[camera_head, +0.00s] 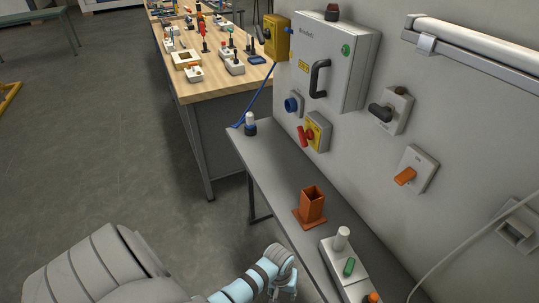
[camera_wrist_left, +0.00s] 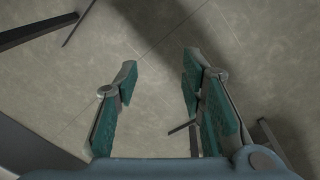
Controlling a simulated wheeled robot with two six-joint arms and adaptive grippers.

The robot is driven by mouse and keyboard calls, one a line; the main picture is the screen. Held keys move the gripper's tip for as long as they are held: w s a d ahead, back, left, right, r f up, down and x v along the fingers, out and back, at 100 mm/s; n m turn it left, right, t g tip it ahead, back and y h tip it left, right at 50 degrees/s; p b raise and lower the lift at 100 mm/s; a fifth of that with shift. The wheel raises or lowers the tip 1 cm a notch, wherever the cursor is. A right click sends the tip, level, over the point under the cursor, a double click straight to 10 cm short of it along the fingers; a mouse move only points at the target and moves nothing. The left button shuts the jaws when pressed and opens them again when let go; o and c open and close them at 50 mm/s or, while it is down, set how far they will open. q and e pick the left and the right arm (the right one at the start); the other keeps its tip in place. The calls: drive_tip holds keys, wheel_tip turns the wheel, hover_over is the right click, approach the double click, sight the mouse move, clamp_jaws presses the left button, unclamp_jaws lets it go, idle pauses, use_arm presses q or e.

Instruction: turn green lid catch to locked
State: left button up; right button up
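A green catch (camera_head: 349,267) lies on a pale box (camera_head: 343,257) on the narrow grey bench, low at the right in the head view. Its markings are too small to read. My left gripper (camera_head: 290,287) is at the lower middle of the head view, to the left of the box and apart from it. In the left wrist view the left gripper (camera_wrist_left: 162,85) has its fingers spread with nothing between them, above bare floor. The catch is not in the wrist view. My right gripper is not in view.
A white post (camera_head: 341,238) stands on the box, with an orange part (camera_head: 373,297) in front. An orange square holder (camera_head: 311,207) stands farther back on the bench (camera_head: 276,172). The wall carries a cabinet (camera_head: 330,62) and several switches. A cable (camera_head: 455,245) hangs at right.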

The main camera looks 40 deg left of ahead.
use_arm(q)
drive_tip(key=s+a+f+m+b, duration=0.1)
drive_tip(key=s+f+b, duration=0.1)
drive_tip(key=s+f, duration=0.3)
drive_tip(key=shift+a+f+y, duration=0.2)
drive_tip(key=shift+f+y, duration=0.1)
drive_tip(key=shift+f, duration=1.45)
